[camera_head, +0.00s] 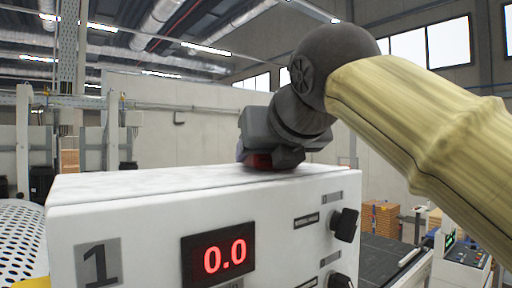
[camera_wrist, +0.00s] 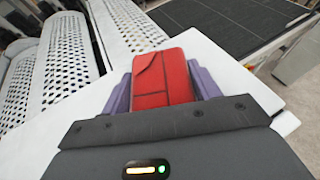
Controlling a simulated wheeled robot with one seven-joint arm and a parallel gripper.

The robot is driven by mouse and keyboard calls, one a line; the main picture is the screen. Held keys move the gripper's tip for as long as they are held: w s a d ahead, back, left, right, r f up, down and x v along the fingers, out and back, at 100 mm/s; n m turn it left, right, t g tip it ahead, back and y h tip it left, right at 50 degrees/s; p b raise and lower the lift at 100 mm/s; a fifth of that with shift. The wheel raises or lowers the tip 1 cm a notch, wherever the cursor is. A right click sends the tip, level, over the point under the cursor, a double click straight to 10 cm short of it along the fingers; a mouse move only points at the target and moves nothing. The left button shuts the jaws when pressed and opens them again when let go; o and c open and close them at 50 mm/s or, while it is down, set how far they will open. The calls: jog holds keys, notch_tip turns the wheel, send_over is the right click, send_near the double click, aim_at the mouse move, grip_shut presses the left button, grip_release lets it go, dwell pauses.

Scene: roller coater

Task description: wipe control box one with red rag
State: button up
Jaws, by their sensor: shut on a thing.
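Control box one (camera_head: 140,215) is a white box with a "1" label, a red "0.0" display and black knobs on its front. My gripper (camera_head: 270,158) is over the box's top surface, towards its back right. It is shut on the red rag (camera_head: 258,161), which is mostly hidden behind the gripper in the head view. In the wrist view the folded red rag (camera_wrist: 162,78) sits between the two purple fingers of my gripper (camera_wrist: 163,88), with the white box top (camera_wrist: 235,85) under it. The rag seems to rest on the top; exact contact is hard to tell.
White perforated rollers (camera_wrist: 55,70) lie beside the box in the wrist view. A dark conveyor surface (camera_head: 385,255) is to the right of the box in the head view. Stacked brown boxes (camera_head: 382,218) stand farther back. The left part of the box top is clear.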

jog(key=shift+w+d, duration=0.55)
jog(key=shift+d, duration=0.3)
jog(key=shift+a+f, duration=0.1)
jog(key=shift+f, duration=0.1)
jog(key=shift+s+a, duration=0.1)
jog(key=shift+a, duration=0.05)
jog(key=shift+s+a, duration=0.5)
jog(key=shift+a, duration=0.2)
jog(key=shift+s+a, duration=0.5)
jog(key=shift+a, duration=0.2)
jog(key=shift+r, duration=0.1)
